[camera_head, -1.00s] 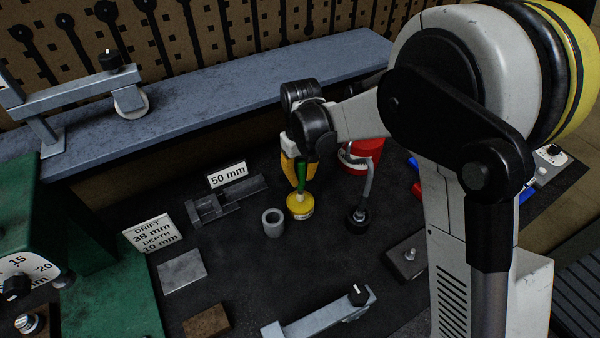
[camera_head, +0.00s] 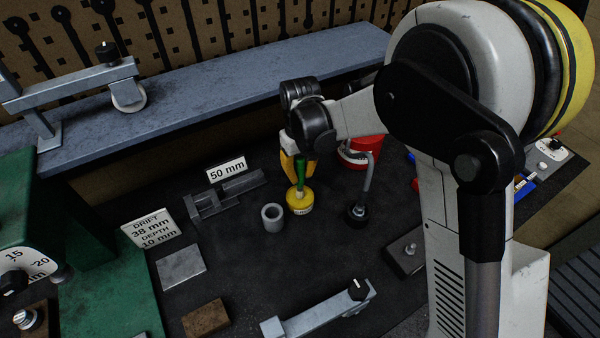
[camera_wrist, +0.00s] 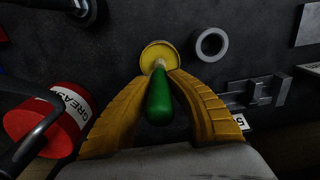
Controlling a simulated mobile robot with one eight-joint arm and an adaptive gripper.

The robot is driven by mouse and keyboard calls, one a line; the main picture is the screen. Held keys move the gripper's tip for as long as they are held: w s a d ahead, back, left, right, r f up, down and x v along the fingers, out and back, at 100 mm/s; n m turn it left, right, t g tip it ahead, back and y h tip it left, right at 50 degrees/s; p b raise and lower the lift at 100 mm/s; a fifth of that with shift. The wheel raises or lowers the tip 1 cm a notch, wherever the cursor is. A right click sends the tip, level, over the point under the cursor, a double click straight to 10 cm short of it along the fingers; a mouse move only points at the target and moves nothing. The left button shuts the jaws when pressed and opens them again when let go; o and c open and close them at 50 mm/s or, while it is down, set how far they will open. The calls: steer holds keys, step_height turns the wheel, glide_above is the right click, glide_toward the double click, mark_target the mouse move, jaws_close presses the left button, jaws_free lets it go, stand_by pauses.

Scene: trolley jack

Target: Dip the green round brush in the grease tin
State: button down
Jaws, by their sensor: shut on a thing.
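My gripper (camera_wrist: 161,103) has yellow fingers shut on the green handle of the round brush (camera_wrist: 159,95). The brush (camera_head: 301,171) points down in the head view, its lower end at the mouth of a small round yellow tin (camera_head: 299,204). In the wrist view the brush's far end overlaps the yellow tin (camera_wrist: 153,49); the bristles are hidden and I cannot tell how deep they sit. The yellow tin's label is too small to read. A red can (camera_wrist: 38,123) with a white band reading "GREAS" lies beside my gripper; it shows behind it in the head view (camera_head: 352,160).
A grey ring (camera_head: 272,218) stands close beside the yellow tin. A grey vise-like fixture (camera_head: 222,198) is at the left. A blue-grey shelf (camera_head: 200,85) runs behind.

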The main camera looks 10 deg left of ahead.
mark_target(300, 158)
steer(key=shift+f+b, duration=0.5)
steer(key=shift+b, duration=0.05)
stand_by(1.5)
steer(key=shift+r+p, duration=2)
steer(key=shift+r, duration=1.55)
